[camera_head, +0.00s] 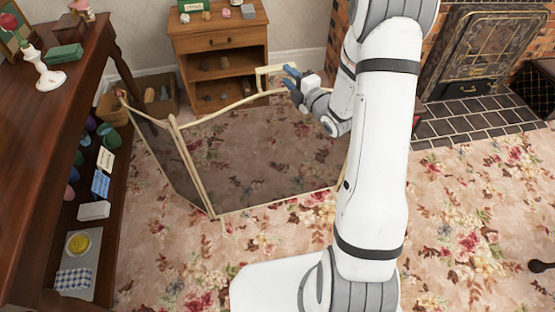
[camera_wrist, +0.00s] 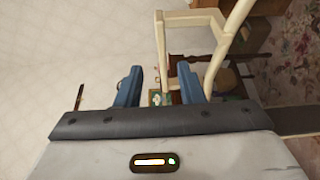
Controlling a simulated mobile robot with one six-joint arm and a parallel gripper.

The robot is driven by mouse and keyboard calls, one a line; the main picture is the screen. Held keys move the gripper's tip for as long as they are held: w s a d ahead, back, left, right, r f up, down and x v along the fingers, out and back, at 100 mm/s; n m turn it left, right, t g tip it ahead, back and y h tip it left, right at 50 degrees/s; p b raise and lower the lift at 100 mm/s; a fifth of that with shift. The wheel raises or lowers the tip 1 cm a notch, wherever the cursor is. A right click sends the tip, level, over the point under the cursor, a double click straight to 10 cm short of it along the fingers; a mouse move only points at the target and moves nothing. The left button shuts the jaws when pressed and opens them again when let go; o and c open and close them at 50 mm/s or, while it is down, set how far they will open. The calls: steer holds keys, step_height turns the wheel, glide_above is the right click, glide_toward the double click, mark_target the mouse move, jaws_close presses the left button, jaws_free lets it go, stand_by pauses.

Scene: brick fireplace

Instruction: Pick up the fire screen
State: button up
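The fire screen (camera_head: 262,158) stands upright on the carpet in the head view, left of my arm. It has pale gold rails and dark see-through mesh, with a side panel folded at an angle on the left. A squared handle (camera_head: 262,80) rises from its top rail. My gripper (camera_head: 291,78) is at this handle, with blue fingers spread apart. In the wrist view, the handle (camera_wrist: 190,19) and top rail lie ahead of the fingers, and one handle post runs down in the gap between them. Contact cannot be told. My arm hides the screen's right end.
A dark wooden shelf unit (camera_head: 80,75) with small items stands at the left. A wooden cabinet (camera_head: 221,41) stands behind the screen, with a box (camera_head: 163,105) beside it. The brick fireplace with its metal door (camera_head: 485,55) is at the right. Flowered carpet (camera_head: 470,225) is open at lower right.

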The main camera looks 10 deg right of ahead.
steer(key=x, duration=0.6)
steer(key=shift+w+d+f+p, duration=0.15)
steer(key=shift+d+p, duration=0.2)
steer(key=shift+d, duration=0.05)
steer(key=shift+c, duration=0.2)
jaws_close()
stand_by(0.7)
